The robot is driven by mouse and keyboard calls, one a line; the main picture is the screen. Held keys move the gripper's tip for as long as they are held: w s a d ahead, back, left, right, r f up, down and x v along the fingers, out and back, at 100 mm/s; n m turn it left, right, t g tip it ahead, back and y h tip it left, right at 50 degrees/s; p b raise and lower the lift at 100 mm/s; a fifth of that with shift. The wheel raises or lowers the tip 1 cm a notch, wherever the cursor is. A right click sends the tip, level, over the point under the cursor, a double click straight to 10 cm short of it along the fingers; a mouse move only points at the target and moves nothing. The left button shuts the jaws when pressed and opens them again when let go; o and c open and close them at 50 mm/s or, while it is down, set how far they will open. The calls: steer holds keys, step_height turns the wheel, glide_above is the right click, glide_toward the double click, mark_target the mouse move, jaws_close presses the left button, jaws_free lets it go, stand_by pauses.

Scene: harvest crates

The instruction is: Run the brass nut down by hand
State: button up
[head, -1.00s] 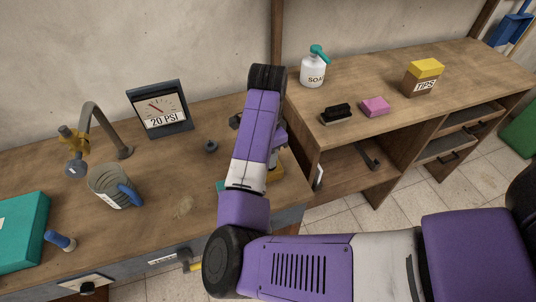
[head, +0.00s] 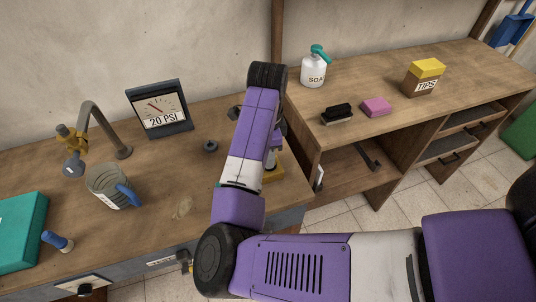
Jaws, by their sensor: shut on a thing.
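I cannot make out a brass nut in the head view. My raised purple and white forearm covers the right end of the left bench, and the end of my arm with the gripper is hidden behind it. Part of a yellow base (head: 273,172) shows just right of the forearm, near the bench's right edge; what stands on it is hidden. A small dark grey ring-like part (head: 211,146) lies apart on the bench, left of the forearm.
The right bench holds a soap bottle (head: 313,72), brush (head: 337,114), pink block (head: 376,107) and tips box (head: 423,80).

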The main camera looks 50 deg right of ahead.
steer(key=shift+s+m, duration=0.1)
steer(key=shift+m, duration=0.5)
steer(key=shift+f, duration=0.1)
steer(key=shift+m+b, duration=0.4)
steer(key=shift+m, duration=0.5)
steer(key=shift+m+b, duration=0.3)
steer(key=shift+m, duration=0.5)
steer(key=o, duration=0.7)
steer(key=shift+o, duration=0.2)
